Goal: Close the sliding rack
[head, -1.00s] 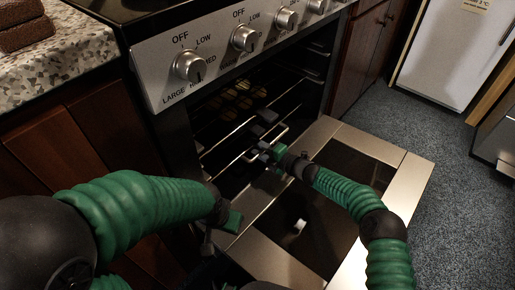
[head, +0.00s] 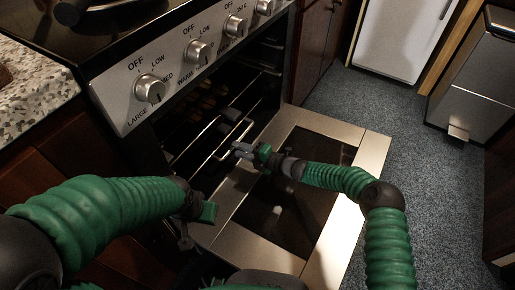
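The sliding rack (head: 226,142) is a wire shelf in the open oven, low in the cavity. Its front bar shows at the oven mouth, above the inner edge of the lowered door. My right gripper (head: 241,151) is just in front of the rack's front bar, over the door. I cannot tell whether it touches the bar or how far apart its fingers are. My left gripper (head: 190,232) is lower left, by the oven's near side, away from the rack. Its fingers are dark and partly hidden, so its opening is unclear.
The oven door (head: 345,190) lies open and flat, beneath my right arm. The knob panel (head: 175,68) is above the cavity. A speckled counter (head: 35,85) is at left. A white appliance (head: 400,40) and a steel bin (head: 475,95) stand beyond open blue-grey floor.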

